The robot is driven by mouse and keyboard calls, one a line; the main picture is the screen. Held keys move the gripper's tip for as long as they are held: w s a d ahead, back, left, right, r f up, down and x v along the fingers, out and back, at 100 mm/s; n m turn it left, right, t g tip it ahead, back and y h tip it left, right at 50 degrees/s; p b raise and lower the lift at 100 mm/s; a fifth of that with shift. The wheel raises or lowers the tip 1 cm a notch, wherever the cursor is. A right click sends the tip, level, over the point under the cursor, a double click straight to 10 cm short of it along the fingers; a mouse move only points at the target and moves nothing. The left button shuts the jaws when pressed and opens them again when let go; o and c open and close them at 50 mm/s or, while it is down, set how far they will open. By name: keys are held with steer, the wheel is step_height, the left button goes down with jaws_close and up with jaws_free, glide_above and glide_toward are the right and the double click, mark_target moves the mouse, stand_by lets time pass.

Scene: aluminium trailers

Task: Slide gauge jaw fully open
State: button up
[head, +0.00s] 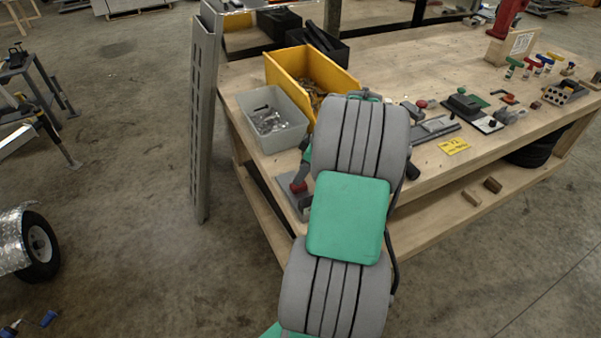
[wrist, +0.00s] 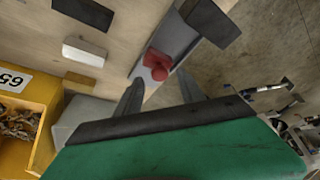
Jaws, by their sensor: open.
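The gauge (wrist: 180,32) is a grey plate or rail near the bench edge in the wrist view, with a dark block at its far end. A red knob-like part (wrist: 158,64), seemingly its jaw, sits on the rail. In the head view, the gauge (head: 285,182) shows at the front left corner of the bench, with the red part (head: 298,187) on it, partly hidden by my arm. My gripper (wrist: 161,82) is open and empty. Its two fingers point towards the red part, one on each side in the picture; I cannot tell whether they touch it.
A yellow bin (head: 278,69) and a grey bin (head: 283,139) of metal parts stand behind the gauge on the wooden bench (head: 390,62). A grey upright post (head: 203,120) stands left of the bench. Several tools lie to the right.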

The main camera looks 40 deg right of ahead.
steer(key=shift+x, duration=0.9)
steer(key=shift+c, duration=0.3)
steer(key=shift+r, duration=0.1)
jaws_close()
